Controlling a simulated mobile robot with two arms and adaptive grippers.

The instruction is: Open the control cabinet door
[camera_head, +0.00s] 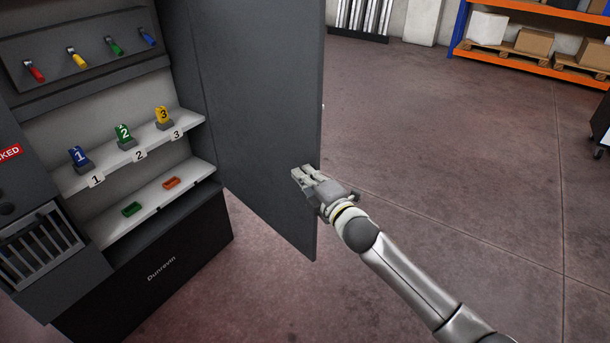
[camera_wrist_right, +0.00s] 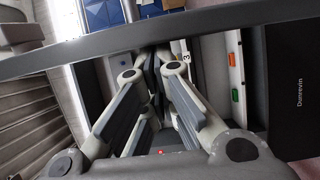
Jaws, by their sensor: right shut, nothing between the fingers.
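The control cabinet (camera_head: 150,270) stands at the left in the head view, and its inside shows. Its dark grey door (camera_head: 255,110) is swung wide open to the right of the shelves. My right gripper (camera_head: 299,174) is at the door's free edge, near its lower part, shut and empty. In the right wrist view the door edge (camera_wrist_right: 110,48) crosses in front of the fingers (camera_wrist_right: 155,75). I cannot tell whether the fingers touch the door. My left gripper is not in view.
Numbered blue, green and yellow tags stand on the upper shelf (camera_head: 187,133); green and orange pieces lie on the lower shelf (camera_head: 160,197). Colored handles hang above. A rack with boxes (camera_head: 535,52) stands far right. The floor (camera_head: 440,130) right of the door is clear.

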